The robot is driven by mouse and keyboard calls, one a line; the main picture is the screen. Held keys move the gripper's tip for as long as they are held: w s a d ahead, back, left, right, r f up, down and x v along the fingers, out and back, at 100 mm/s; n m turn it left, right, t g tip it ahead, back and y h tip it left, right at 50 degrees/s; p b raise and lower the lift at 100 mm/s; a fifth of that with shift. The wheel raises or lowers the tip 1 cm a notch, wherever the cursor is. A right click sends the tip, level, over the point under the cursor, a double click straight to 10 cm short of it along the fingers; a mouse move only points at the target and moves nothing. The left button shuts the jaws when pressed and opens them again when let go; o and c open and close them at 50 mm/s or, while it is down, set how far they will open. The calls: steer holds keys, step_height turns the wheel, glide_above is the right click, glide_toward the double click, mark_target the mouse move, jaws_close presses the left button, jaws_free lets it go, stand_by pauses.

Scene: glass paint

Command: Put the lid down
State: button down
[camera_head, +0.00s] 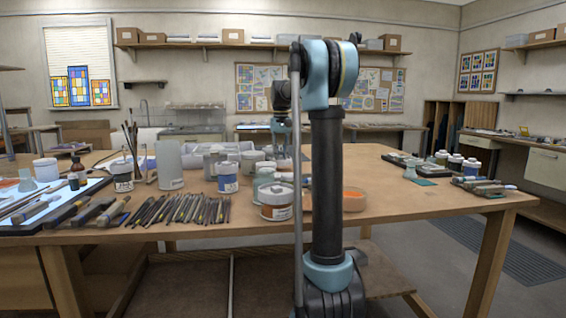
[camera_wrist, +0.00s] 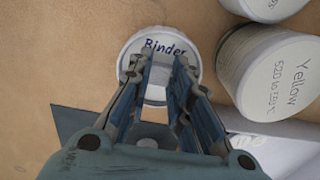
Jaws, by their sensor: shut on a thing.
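In the wrist view a round white lid marked "Binder" (camera_wrist: 160,42) lies at the fingertips of my gripper (camera_wrist: 160,64). The fingers are shut on the lid, one on each side, and cover its lower part. Whether the lid sits on a jar or is clear of one, I cannot tell, as the gripper hides what is beneath. In the head view the end of my arm reaches over the back of the table, and my own arm and the jars hide the fingertips and the lid.
A white jar marked "Yellow" (camera_wrist: 285,75) stands close right of the lid, with another white container (camera_wrist: 265,6) above it. A dark flat piece (camera_wrist: 78,130) lies lower left. On the wooden table (camera_head: 415,210), brushes (camera_head: 180,209) and jars crowd the left; the front right is clearer.

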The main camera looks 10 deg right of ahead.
steer(key=shift+f, duration=1.3)
steer(key=c, duration=1.5)
jaws_free()
steer(key=shift+f, duration=0.1)
steer(key=shift+o, duration=0.2)
step_height(320, 180, up, 12)
